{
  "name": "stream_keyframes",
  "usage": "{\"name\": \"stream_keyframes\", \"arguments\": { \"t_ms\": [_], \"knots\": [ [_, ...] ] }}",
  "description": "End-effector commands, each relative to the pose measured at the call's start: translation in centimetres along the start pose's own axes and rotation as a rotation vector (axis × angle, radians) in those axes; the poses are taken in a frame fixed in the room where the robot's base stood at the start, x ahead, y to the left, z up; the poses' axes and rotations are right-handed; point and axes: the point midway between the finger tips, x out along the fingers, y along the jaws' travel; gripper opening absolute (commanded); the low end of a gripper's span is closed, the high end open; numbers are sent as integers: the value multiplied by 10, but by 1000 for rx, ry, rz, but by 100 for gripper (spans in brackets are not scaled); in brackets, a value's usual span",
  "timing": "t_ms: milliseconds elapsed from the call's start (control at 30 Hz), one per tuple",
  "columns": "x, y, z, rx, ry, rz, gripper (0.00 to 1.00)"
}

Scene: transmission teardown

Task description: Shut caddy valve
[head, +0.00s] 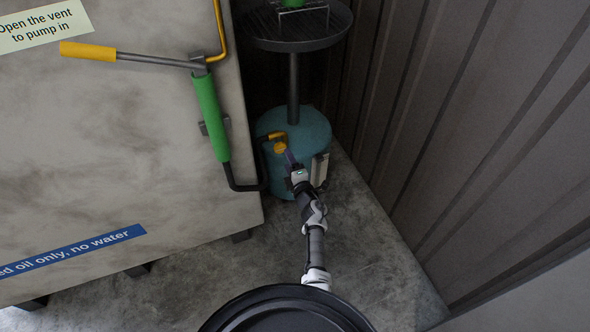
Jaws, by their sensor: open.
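The caddy is a teal round tank (309,125) on the floor, with a post rising to a dark drain pan (298,40). A yellow handle (277,136) and a round yellow knob (281,148) sit at its upper front left and look like the valve; whether it is open or shut I cannot tell. My gripper (288,156) is open, with its tip close to the yellow knob. Whether they touch is unclear. My arm hides part of the tank's front.
A large pale tank (120,150) with a green hand pump (210,115) stands to the left. A black hose (240,187) runs from the pump towards the caddy. A ribbed wall (450,110) closes off the right. Bare concrete floor (370,250) lies right of my arm.

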Motion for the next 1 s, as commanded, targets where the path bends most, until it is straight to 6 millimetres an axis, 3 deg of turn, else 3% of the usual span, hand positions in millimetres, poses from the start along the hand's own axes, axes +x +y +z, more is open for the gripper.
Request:
{"name": "stream_keyframes", "arguments": {
  "t_ms": [200,400,1000],
  "knots": [
    [-40,3,0,2,-3,0,63],
    [-56,1,0,0,-1,1,63],
    [-58,0,0,-1,1,0,63]
  ]
}}
